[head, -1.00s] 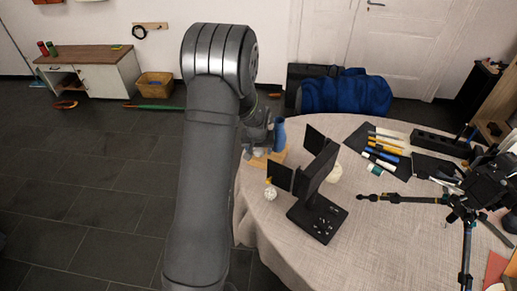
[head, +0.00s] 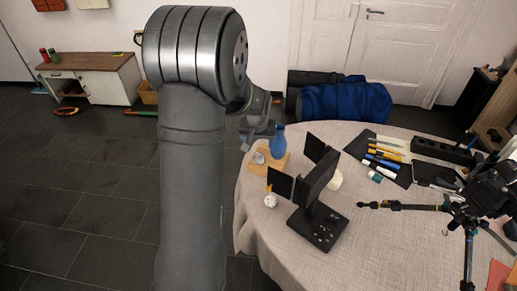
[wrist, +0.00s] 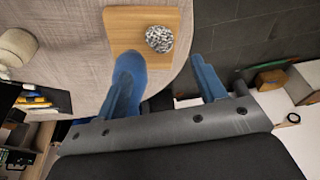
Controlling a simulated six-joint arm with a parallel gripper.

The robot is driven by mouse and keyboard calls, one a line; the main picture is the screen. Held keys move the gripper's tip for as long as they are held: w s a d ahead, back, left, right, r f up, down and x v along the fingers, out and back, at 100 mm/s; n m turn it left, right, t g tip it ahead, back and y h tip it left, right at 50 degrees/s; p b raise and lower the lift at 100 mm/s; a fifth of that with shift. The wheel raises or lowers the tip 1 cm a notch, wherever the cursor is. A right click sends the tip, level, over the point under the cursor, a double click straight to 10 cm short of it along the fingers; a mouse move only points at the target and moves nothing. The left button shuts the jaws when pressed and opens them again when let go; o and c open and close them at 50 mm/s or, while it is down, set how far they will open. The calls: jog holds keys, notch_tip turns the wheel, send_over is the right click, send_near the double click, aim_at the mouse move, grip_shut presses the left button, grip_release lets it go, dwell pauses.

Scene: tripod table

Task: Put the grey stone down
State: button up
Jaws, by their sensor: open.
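The grey stone (head: 259,158), speckled and rounded, rests on a wooden board (head: 275,165) at the table's left edge. In the wrist view the stone (wrist: 159,39) sits near the edge of the board (wrist: 120,32). My gripper (wrist: 166,72) is open and empty, its two fingers apart and clear of the stone. In the head view my gripper (head: 256,138) hangs just above and left of the board, partly behind my arm.
A white ball (head: 270,201) and a black screen stand (head: 316,185) are nearby. A tripod (head: 480,190) stands at the right.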

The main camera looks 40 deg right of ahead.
aim_at(259, 156)
jog(key=shift+v, duration=1)
jog(key=x, duration=1.1)
jog(key=shift+f, duration=0.4)
jog(key=shift+w+d, duration=0.1)
jog(key=shift+r, duration=1.5)
